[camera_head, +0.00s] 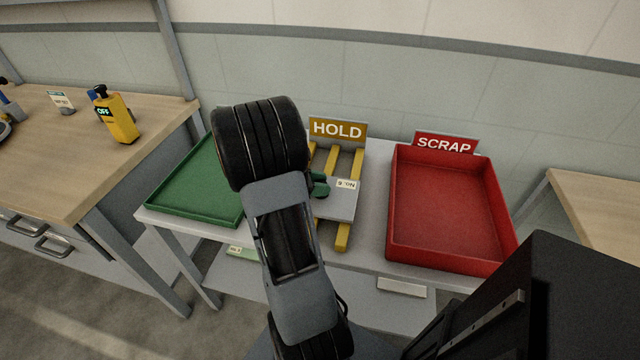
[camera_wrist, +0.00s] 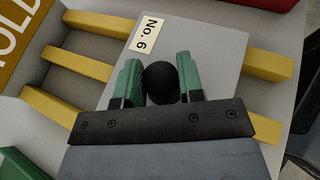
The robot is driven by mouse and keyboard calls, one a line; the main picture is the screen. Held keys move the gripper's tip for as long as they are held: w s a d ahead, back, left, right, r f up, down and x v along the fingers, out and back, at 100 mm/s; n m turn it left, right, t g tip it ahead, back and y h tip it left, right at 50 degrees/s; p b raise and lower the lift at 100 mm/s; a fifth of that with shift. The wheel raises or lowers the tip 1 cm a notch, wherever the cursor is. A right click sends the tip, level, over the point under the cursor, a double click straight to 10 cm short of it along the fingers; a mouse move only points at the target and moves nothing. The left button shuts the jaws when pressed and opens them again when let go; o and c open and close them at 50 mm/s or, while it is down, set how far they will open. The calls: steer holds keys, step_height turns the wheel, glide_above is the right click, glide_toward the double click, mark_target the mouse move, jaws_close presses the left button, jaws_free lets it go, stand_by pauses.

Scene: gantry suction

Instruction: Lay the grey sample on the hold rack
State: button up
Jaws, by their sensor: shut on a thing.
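The grey sample (camera_wrist: 206,47) is a flat grey plate with a black round knob (camera_wrist: 162,83) and a pale "No. 6" label. In the head view the sample (camera_head: 340,206) lies flat across the yellow bars of the hold rack (camera_head: 342,237), under the HOLD sign (camera_head: 337,129). I cannot tell whether it rests on the bars or sits just above them. My gripper (camera_head: 320,186) is at the plate's left part. In the wrist view its green fingers (camera_wrist: 160,88) are shut on the knob, one on each side. My arm hides the rack's left part in the head view.
A green tray (camera_head: 190,212) stands left of the rack, partly behind my arm. A red bin (camera_head: 398,235) with a SCRAP sign (camera_head: 445,143) stands to the right. A wooden bench (camera_head: 50,160) at far left holds a yellow device (camera_head: 118,122) marked OFF.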

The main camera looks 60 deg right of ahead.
steer(key=shift+f, duration=0.15)
steer(key=o, duration=1.1)
